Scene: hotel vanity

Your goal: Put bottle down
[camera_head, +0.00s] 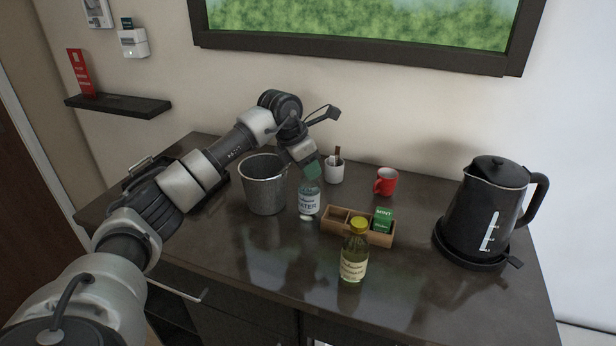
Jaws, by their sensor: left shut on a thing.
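My left arm reaches in from the left over the vanity top. My left gripper (309,168) is shut on the upper part of a clear water bottle (309,203) with a white label. The bottle is upright, just right of the metal bucket. Its top is hidden by the gripper, and I cannot tell whether its base touches the counter. A second bottle (354,258), with a yellow cap and pale label, stands upright nearer the front. My right gripper is not in view.
A metal bucket (264,192) stands left of the water bottle. A wooden tea box (378,237), a red mug (385,182), a white cup (334,173) and a black kettle (484,213) stand to the right. The dark counter's front left (240,255) is clear.

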